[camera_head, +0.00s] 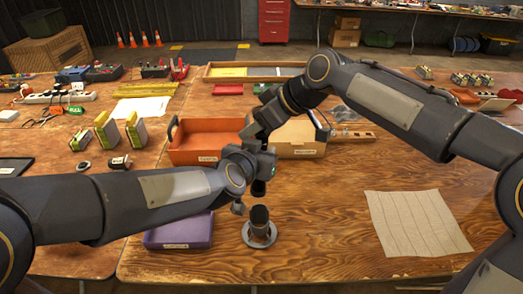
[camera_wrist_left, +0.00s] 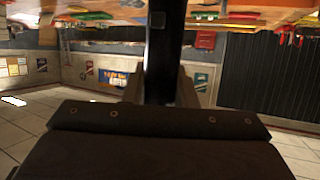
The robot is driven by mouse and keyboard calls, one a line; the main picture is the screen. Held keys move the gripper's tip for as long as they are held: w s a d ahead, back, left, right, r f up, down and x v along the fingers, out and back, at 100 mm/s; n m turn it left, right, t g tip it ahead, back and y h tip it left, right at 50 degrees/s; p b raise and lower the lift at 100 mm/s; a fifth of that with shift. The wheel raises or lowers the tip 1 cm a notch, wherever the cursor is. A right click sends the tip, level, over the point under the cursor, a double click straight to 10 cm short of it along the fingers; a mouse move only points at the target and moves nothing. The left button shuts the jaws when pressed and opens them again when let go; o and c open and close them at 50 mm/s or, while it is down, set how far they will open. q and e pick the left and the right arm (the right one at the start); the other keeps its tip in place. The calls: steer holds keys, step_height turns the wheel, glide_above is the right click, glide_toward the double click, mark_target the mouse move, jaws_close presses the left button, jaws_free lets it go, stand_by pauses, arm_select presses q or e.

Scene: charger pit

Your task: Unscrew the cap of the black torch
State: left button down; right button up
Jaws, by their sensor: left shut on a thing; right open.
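The black torch (camera_wrist_left: 165,45) stands out dark between the fingers of my left gripper (camera_wrist_left: 160,88) in the left wrist view. In the head view, part of the black torch (camera_head: 259,188) shows at the left gripper (camera_head: 262,172), above the table; the hand hides much of it. Its cap cannot be told apart. My left gripper is shut on the torch. My right gripper (camera_head: 254,130) is open, just above and behind the left hand. Its fingertips are partly hidden, and I cannot tell whether it touches the torch.
A purple bin (camera_head: 180,235), an orange tray (camera_head: 205,157) and a tan tray (camera_head: 297,150) are near.

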steer(key=m, duration=0.1)
steer(key=m+t+h, duration=0.1)
steer(key=m+h, duration=0.1)
steer(key=shift+s+d+r+t, duration=0.1)
steer(key=shift+s+d+t, duration=0.15)
steer(key=shift+t, duration=0.15)
steer(key=shift+w+d+m+t+h, duration=0.2)
steer(key=shift+m+h, duration=0.1)
steer(key=shift+m, duration=0.2)
steer(key=shift+w+d+m+t+h, duration=0.1)
steer(key=shift+d+m+h, duration=0.15)
steer(key=shift+m, duration=0.25)
steer(key=m+h, duration=0.3)
steer(key=shift+s+a+m+t, duration=0.1)
steer(key=shift+a+m+t, duration=0.2)
steer(key=shift+t, duration=0.1)
steer(key=shift+d+m+h, duration=0.25)
steer(key=shift+m+h, duration=0.4)
steer(key=shift+m, duration=0.35)
